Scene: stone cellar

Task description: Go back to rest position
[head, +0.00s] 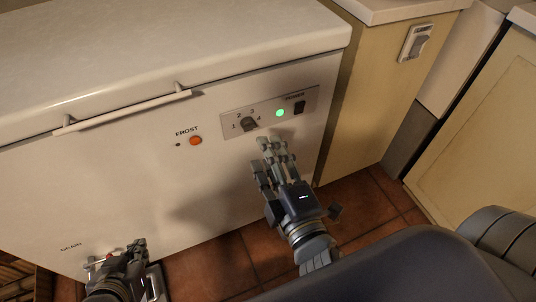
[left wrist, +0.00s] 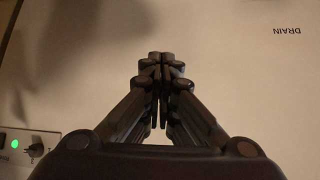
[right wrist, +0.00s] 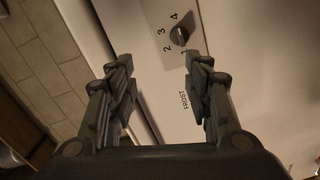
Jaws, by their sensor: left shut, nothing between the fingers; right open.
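My right gripper (head: 268,158) is open and empty in front of the white chest freezer (head: 130,170), just below its control panel (head: 305,97). In the right wrist view the open fingers (right wrist: 162,64) spread wide, with the dial (right wrist: 180,35) and the FROST label beyond them. My left gripper (head: 137,246) is low at the left, near the DRAIN label on the freezer front. In the left wrist view its fingers (left wrist: 161,62) are closed together with nothing between them. Whether either gripper touches the freezer is not clear.
The freezer lid (head: 170,40) is down, with a long handle (head: 125,110). A green light (head: 280,113) glows beside the dial (head: 249,124), and an orange button (head: 195,140) sits by FROST. Beige cabinets (head: 480,150) stand at right. Tiled floor (head: 365,205) shows between.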

